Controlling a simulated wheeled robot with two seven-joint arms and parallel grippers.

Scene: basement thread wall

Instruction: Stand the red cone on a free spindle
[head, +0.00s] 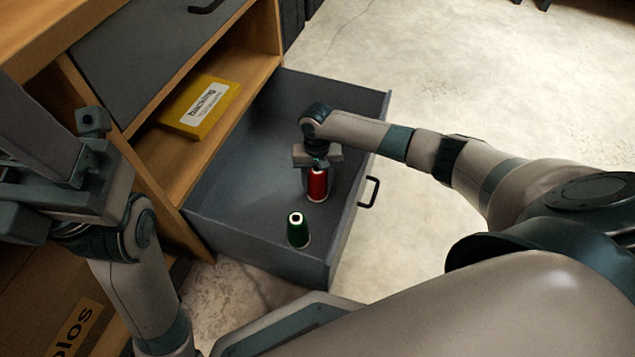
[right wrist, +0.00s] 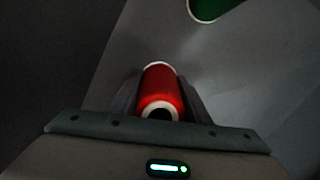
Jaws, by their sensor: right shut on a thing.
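The red cone (head: 318,185) stands upright in the open grey drawer (head: 255,150), below my right gripper (head: 317,165). In the right wrist view the red cone (right wrist: 161,90) lies between the two fingers of my right gripper (right wrist: 158,88), which is shut on it. I cannot tell whether the cone's base touches the drawer floor. My left gripper (head: 40,190) is at the left edge of the head view, away from the drawer; its fingertips are not clear. No spindle shows in either view.
A green cone (head: 298,230) stands in the drawer nearer me, and part of it shows in the right wrist view (right wrist: 208,8). A yellow box (head: 201,104) lies on the wooden shelf. The drawer has a black handle (head: 368,191). A cardboard box (head: 60,300) is at lower left.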

